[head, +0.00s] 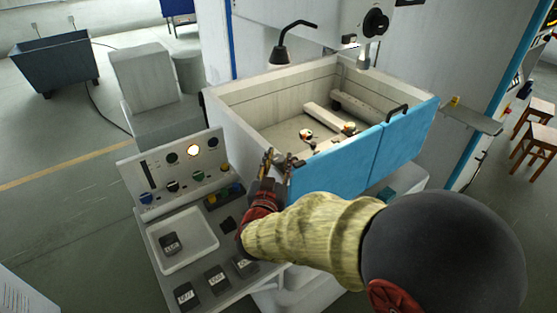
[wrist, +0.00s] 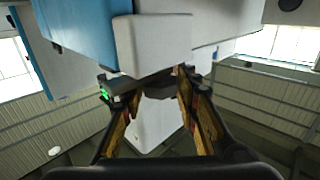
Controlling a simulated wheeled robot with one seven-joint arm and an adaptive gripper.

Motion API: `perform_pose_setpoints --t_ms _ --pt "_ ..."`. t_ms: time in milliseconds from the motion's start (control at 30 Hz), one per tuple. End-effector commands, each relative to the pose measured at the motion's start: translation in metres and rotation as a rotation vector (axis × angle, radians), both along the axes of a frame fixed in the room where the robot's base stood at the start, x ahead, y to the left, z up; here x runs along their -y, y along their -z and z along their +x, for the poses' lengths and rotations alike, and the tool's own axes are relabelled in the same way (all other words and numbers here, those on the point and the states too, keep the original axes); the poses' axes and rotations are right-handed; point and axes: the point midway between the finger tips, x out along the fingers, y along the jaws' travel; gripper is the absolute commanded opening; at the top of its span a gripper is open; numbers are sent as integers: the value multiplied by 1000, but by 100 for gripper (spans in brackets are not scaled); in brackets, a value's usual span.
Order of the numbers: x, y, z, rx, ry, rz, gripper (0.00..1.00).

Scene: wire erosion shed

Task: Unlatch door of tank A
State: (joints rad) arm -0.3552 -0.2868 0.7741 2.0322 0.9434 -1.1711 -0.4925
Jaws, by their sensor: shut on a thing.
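The tank (head: 222,115) is a pale open-topped box with a blue door front (head: 335,165), which also shows in the wrist view (wrist: 85,25). No letter A is legible on it. My gripper (head: 268,160) is at the left end of the blue front, near the tank's front left corner. In the wrist view my gripper (wrist: 160,88) has its two fingers closed around a dark part (wrist: 157,91) just below a pale block (wrist: 152,45). This dark part looks like the latch, but its shape is mostly hidden by the fingers. The front appears closed.
A control panel (head: 178,165) with knobs and a lit lamp stands left of the tank. A pale tray (head: 182,260) and several dark labelled blocks lie on the console below. A black handle (head: 397,113) tops the blue front. A lamp (head: 280,52) stands behind. Open floor lies left.

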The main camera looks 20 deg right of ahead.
Motion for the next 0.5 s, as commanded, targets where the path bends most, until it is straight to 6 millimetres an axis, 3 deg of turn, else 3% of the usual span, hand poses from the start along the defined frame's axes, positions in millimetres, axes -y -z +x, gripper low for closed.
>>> perform_pose_setpoints --t_ms 33,67,367,500 --pt "0 -3 1 6 0 0 5" --pt "0 -3 1 6 0 0 32" --pt "0 -1 0 3 0 1 49" --pt "0 -1 0 2 0 0 49"
